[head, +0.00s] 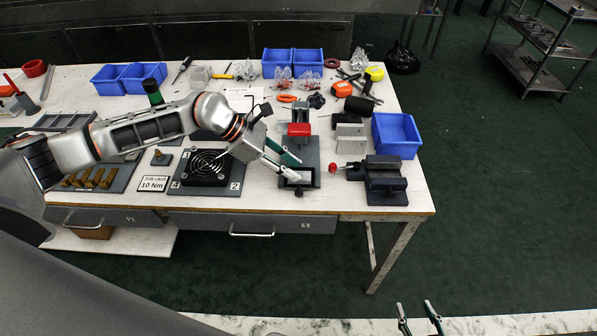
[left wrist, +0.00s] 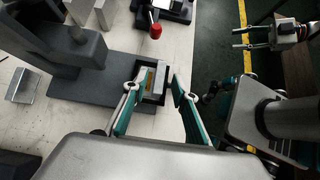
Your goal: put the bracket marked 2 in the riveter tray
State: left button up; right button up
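The riveter (head: 299,140) is a grey stand with a red part on top. It also shows in the left wrist view (left wrist: 75,60). Its small grey tray (left wrist: 152,97) is at the front of its base. A brownish, metallic patch shows inside the tray, but I cannot tell whether it is a part. My left gripper (head: 296,168) is open over the tray, its fingers on either side of it in the left wrist view (left wrist: 150,100). Silver bracket-like pieces (head: 349,136) stand right of the riveter. No mark 2 is readable on any. My right gripper (head: 421,319) is open, off the table.
A vise (head: 385,181) with a red-knobbed handle stands right of the riveter. A fan plate (head: 207,190) with number labels, including a 2, lies left. A blue bin (head: 396,135) is at the right edge. Tools and more blue bins fill the back.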

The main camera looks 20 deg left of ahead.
pick_arm(q)
jog(key=v, duration=0.8)
jog(key=shift+a+r+b, duration=0.25)
jog(key=shift+b, duration=0.15)
jog(key=shift+s, duration=0.1)
